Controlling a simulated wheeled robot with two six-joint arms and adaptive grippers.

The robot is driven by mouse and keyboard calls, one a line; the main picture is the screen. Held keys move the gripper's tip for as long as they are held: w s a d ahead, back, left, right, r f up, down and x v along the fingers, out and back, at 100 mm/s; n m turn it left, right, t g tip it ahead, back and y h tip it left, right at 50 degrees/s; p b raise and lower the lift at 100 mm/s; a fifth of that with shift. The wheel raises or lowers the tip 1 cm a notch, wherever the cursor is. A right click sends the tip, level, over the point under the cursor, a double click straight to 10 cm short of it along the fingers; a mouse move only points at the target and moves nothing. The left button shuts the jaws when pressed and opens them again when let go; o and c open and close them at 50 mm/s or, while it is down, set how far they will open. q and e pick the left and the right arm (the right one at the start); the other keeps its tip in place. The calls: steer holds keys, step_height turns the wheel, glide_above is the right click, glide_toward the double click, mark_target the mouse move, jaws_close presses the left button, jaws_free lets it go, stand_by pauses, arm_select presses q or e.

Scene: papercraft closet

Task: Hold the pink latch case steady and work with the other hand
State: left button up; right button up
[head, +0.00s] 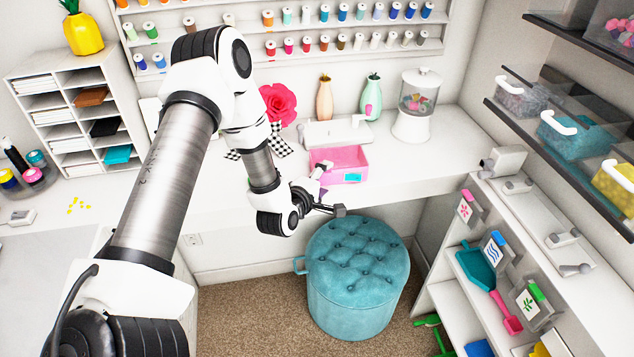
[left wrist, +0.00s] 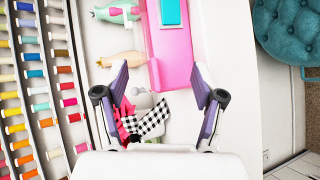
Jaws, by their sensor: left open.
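The pink latch case (head: 350,157) sits near the front edge of the white counter, with a cyan patch on its front that may be the latch. In the left wrist view the pink case (left wrist: 168,50) lies just beyond the fingertips, with the cyan piece at the top. My left gripper (head: 331,190) is open at the case's near left side. In the left wrist view its two purple-lined fingers (left wrist: 160,85) are spread wide with nothing gripped between them. My right gripper is in neither view.
A pink flower (head: 278,104) with a checkered ribbon stands left of the case. A peach vase (head: 325,100), a green vase (head: 371,98) and a glass-topped jar (head: 418,100) stand behind. A teal stool (head: 358,285) is below the counter. The counter right of the case is clear.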

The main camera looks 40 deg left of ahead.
mark_target(328, 175)
arm_select(q)
steer(key=x, duration=0.3)
steer(key=shift+w+a+p, duration=0.1)
steer(key=shift+p, duration=0.2)
steer(key=c, duration=1.3)
steer(key=shift+s+d, duration=0.2)
jaws_close()
steer(key=shift+f, duration=0.1)
steer(key=shift+s+f, duration=0.1)
steer(key=shift+s, duration=0.05)
steer(key=o, duration=0.7)
jaws_free()
steer(key=shift+o, duration=0.8)
steer(key=shift+w+a+f, duration=0.1)
steer(key=shift+w+a, duration=0.05)
steer(key=shift+w, duration=0.1)
steer(key=shift+r, duration=0.25)
